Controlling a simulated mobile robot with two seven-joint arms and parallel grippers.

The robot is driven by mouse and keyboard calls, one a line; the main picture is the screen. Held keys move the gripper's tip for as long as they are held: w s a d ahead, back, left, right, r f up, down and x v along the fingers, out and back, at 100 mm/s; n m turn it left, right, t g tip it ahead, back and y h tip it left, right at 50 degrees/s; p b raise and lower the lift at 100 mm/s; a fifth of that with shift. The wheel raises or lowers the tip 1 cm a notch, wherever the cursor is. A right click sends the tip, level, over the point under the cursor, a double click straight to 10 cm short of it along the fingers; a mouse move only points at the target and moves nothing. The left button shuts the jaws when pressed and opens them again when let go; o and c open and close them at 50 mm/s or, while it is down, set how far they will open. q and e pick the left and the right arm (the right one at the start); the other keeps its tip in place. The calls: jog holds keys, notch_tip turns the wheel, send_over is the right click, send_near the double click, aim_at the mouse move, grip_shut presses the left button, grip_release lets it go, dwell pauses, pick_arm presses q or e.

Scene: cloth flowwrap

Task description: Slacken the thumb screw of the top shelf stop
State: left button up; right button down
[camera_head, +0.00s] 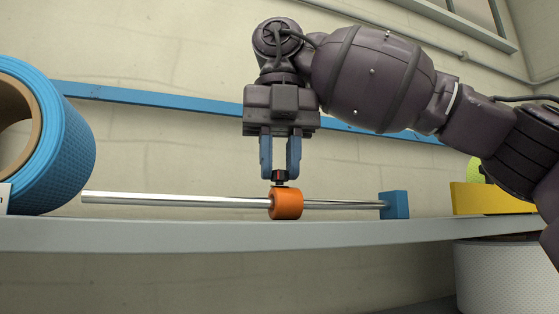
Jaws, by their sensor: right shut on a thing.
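An orange shelf stop (286,204) sits around a horizontal metal rod (180,200) just above the grey top shelf. A small dark thumb screw (280,176) stands upright on top of the stop. My right gripper (280,172) points straight down over the stop, its two blue fingers shut on the thumb screw. The fingers partly hide the screw's sides. My left gripper is not in view.
The rod ends at a blue block (394,205) on the right. A large blue roll (65,140) stands at the left end of the grey shelf (200,234). A yellow item (490,199) lies at the right, and a white roll (508,277) is below. The shelf's front edge is clear.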

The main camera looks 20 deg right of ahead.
jog(key=n, duration=0.5)
jog(key=shift+n, duration=0.3)
jog(key=n, duration=0.5)
jog(key=shift+n, duration=0.3)
jog(key=n, duration=1.1)
jog(key=shift+n, duration=0.3)
jog(key=c, duration=1)
grip_release()
jog(key=shift+r, duration=0.1)
